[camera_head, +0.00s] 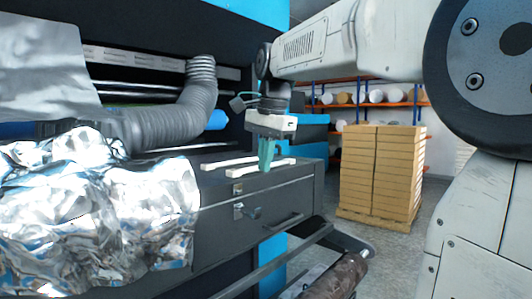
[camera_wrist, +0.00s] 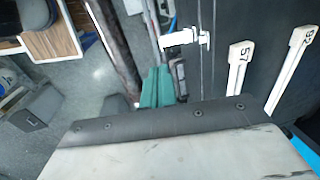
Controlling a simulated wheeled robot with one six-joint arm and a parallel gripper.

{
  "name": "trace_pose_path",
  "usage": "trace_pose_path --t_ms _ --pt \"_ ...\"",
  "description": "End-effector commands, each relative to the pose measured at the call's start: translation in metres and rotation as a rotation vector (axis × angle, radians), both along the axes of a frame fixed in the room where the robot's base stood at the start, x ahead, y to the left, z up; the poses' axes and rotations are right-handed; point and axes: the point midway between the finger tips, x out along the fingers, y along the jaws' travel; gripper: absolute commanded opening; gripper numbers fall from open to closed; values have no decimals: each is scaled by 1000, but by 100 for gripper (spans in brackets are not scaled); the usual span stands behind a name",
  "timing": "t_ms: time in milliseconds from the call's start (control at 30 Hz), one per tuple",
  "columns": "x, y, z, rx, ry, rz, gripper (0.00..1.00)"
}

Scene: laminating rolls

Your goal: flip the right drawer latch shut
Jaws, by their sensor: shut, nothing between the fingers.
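The metal drawer latch (camera_head: 245,211) is on the dark drawer front (camera_head: 222,222), left of the drawer's bar handle (camera_head: 283,222). In the wrist view the latch (camera_wrist: 182,39) sticks out from the front face, apart from my fingers. My gripper (camera_head: 266,168) has teal fingers pointing down. It is shut and empty, above the latch and near the cabinet's front top edge in the head view. In the wrist view its fingertips (camera_wrist: 157,72) are beside the dark handle (camera_wrist: 178,78). The latch's catch side is too small to read.
Crumpled silver foil (camera_head: 95,215) and a grey hose (camera_head: 180,118) are at the left. A roll (camera_head: 335,278) lies below the drawer. Stacked boxes (camera_head: 380,175) stand behind on open floor.

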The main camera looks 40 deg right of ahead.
Motion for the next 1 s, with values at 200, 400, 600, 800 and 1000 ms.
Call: trace_pose_path --t_ms 200,400,600,800,1000 --pt "8 2 -48 1 4 0 0" --pt "13 3 -79 1 2 0 0" --pt "16 3 -91 0 0 0 0" --pt "16 3 -93 0 0 0 0" --pt "16 2 -93 1 -2 -1 0"
